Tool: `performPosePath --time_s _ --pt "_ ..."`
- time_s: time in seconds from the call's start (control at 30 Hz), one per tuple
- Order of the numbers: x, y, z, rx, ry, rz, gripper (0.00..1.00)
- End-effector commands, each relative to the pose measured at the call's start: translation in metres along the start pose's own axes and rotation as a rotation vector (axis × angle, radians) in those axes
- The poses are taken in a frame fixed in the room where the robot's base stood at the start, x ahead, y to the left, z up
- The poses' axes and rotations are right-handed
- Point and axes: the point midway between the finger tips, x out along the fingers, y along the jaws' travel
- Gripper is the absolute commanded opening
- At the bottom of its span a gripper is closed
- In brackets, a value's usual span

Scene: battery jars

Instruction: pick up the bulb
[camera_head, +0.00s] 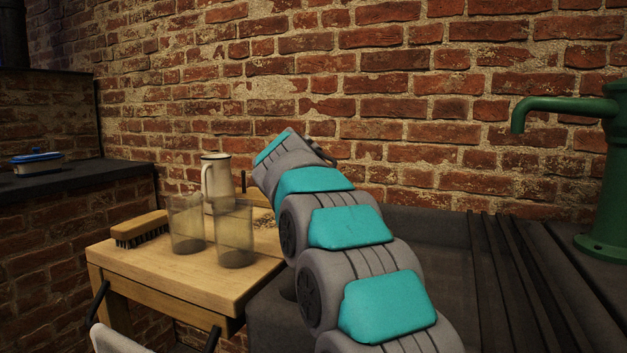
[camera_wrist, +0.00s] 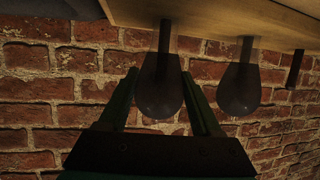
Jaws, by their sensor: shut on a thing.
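A dark, teardrop-shaped bulb (camera_wrist: 160,92) with a slim neck is in the middle of the wrist view. Its neck points to the wooden edge at the top of that picture, and its rounded end is toward my palm. My gripper (camera_wrist: 161,76) has one finger on each side of it and is shut on it. A second, similar dark shape (camera_wrist: 240,90) is to the right, outside the fingers. In the head view my arm hides the gripper and the bulb. I cannot tell whether the held bulb touches the wood.
The wooden table (camera_head: 190,288) holds two clear glass jars (camera_head: 186,226) (camera_head: 234,235), a cream jug (camera_head: 217,180) and a wooden brush (camera_head: 140,229). A brick wall (camera_head: 390,80) stands close behind. A dark sink counter and a green pump (camera_head: 606,190) are at right.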

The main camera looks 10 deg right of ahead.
Motion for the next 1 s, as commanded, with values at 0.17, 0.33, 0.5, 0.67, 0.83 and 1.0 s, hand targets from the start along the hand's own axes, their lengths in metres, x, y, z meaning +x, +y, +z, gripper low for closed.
performPosePath --time_s 0.17,0.33,0.5,0.67,0.83,1.0 --pt "0.0 0.0 0.0 0.0 0.0 0.0 0.0" --pt "-0.003 0.0 -0.009 0.001 0.001 0.0 0.0" --pt "-0.014 -0.001 -0.04 0.0 0.003 -0.001 0.0" --pt "-0.025 0.0 -0.07 0.0 0.001 0.001 0.0" --pt "-0.031 -0.001 -0.088 0.001 0.002 -0.001 0.0" --pt "-0.034 -0.001 -0.095 0.0 0.002 -0.001 0.0"
